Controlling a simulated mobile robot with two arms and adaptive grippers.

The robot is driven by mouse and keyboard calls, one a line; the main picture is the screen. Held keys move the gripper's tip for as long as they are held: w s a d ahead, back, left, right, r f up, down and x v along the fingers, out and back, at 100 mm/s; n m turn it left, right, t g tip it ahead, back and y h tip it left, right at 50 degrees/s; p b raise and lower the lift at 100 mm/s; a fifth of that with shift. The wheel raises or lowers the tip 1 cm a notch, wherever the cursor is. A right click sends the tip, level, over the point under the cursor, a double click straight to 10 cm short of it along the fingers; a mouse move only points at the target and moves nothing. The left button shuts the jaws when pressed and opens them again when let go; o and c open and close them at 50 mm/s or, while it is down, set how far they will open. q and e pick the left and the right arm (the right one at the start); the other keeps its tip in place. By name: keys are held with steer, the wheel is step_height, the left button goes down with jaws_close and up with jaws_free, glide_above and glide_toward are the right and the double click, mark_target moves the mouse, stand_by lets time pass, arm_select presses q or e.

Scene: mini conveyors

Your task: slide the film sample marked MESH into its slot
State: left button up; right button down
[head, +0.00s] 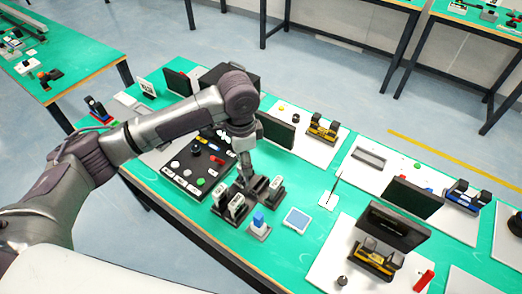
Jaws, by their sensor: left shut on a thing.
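A black rack (252,205) stands on the green bench, with several dark uprights bearing white labelled faces. One labelled piece (236,206) is at its front, and another (276,187) is at its right. The labels are too small to read, so I cannot tell which is marked MESH. My left gripper (243,181) points down at the back of the rack, low and close among the uprights. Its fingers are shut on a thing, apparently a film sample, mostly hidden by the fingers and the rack. My right gripper is not in view.
A blue-topped piece on a grey stand (258,226) and a small pale-screened tablet (297,219) are just in front and right of the rack. A black panel with buttons (190,167) lies to the left. Green bench is clear around the tablet.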

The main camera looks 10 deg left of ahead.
arm_select(q)
steer(key=w+d+f+m+p, duration=0.2)
steer(key=w+f+m, duration=0.2)
steer(key=m, duration=0.6)
steer(key=shift+w+d, duration=0.4)
steer(key=shift+w, duration=0.3)
steer(key=shift+f, duration=0.1)
steer(key=shift+p, duration=0.3)
steer(key=shift+f+b, duration=0.95)
steer(key=shift+f, duration=1.45)
steer(key=shift+r+p, duration=0.1)
steer(key=shift+p, duration=0.2)
